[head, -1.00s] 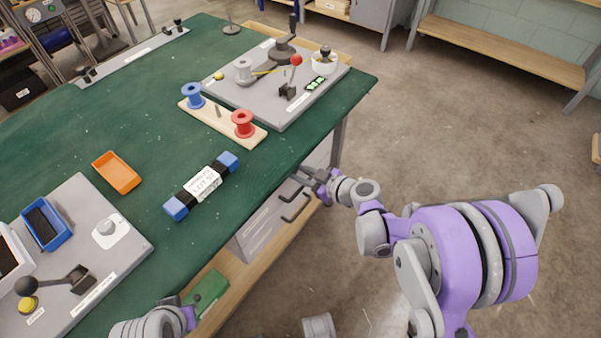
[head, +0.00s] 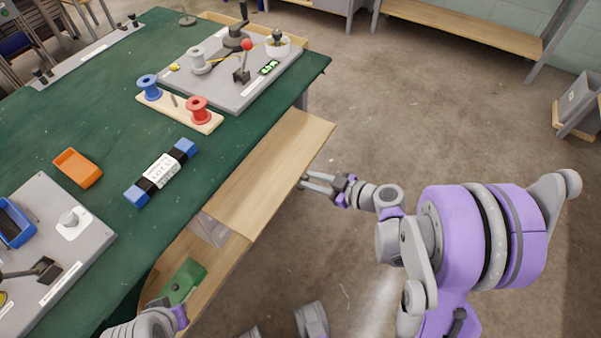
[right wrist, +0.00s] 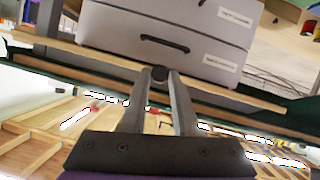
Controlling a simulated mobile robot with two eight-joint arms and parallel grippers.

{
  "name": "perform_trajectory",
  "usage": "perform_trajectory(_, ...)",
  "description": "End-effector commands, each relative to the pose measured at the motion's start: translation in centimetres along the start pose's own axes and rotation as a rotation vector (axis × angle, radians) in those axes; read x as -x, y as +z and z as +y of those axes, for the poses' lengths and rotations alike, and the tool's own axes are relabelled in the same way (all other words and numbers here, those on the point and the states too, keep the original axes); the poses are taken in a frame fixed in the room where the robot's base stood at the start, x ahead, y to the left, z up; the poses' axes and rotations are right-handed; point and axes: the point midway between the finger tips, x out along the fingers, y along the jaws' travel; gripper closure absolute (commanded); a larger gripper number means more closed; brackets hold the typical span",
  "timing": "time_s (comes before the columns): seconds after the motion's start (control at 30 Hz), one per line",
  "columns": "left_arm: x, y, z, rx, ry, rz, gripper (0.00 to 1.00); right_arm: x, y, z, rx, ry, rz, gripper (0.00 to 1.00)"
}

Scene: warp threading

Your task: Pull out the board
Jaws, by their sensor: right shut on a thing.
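The board (head: 277,165) is a light wooden panel that sticks out from under the green table's right edge. In the right wrist view its front edge (right wrist: 225,92) runs across the picture. My right gripper (head: 303,182) is at the board's outer edge. In the right wrist view, my right gripper's fingers (right wrist: 160,80) are closed on a small dark round knob (right wrist: 158,72) at that edge. My left gripper (head: 182,314) shows only in part at the bottom left, and its fingers cannot be made out.
A green piece (head: 183,282) lies on wood below the table edge.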

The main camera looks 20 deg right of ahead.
Motion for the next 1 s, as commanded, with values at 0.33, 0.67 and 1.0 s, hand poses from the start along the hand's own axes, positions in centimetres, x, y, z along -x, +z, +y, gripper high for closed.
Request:
perform_trajectory(0.33,-0.1,0.0,0.0,0.0,0.0,0.0,1.0,4.5,1.8,0.1,-0.002,0.002,0.001,1.0)
perform_trajectory(0.67,-0.1,0.0,0.0,0.0,0.0,0.0,1.0,5.0,2.0,0.1,-0.002,0.001,0.001,1.0)
perform_trajectory(1.0,-0.1,0.0,0.0,0.0,0.0,0.0,1.0,4.9,2.0,0.0,-0.002,0.001,0.001,0.42)
